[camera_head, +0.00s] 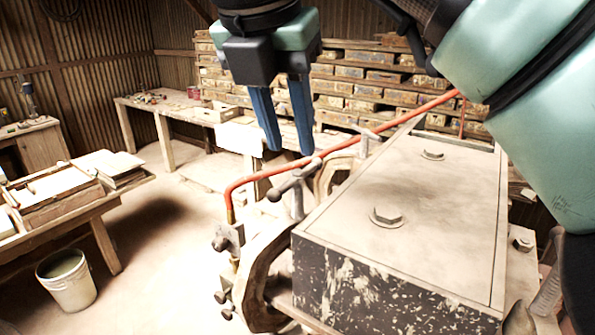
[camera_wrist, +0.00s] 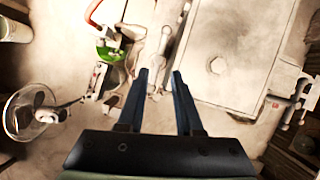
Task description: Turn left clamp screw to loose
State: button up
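The press has a broad beige top block (camera_head: 420,215) with hex bolts on it. Two T-handled clamp screws stand along its left side. The nearer clamp screw (camera_head: 296,187) has a grey crossbar and stands upright beside the block's near left corner. The farther clamp screw (camera_head: 367,138) is smaller in view. I cannot tell for certain which one is named left. My gripper (camera_head: 289,150) points down with its two blue fingers apart and empty. It appears above the nearer screw, not touching it. In the wrist view the open fingertips (camera_wrist: 160,73) flank grey metal parts that are hard to make out.
A red pipe (camera_head: 340,147) runs along the left side of the press, close to the clamp screws. A bucket (camera_head: 67,279) and a worktable (camera_head: 75,195) stand at left. A bench (camera_head: 175,105) and stacked tiles (camera_head: 365,75) are behind.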

aim_at(298, 182)
jog(key=x, duration=1.1)
jog(key=shift+w+a+f, duration=0.1)
jog(key=shift+f, duration=0.15)
grip_shut()
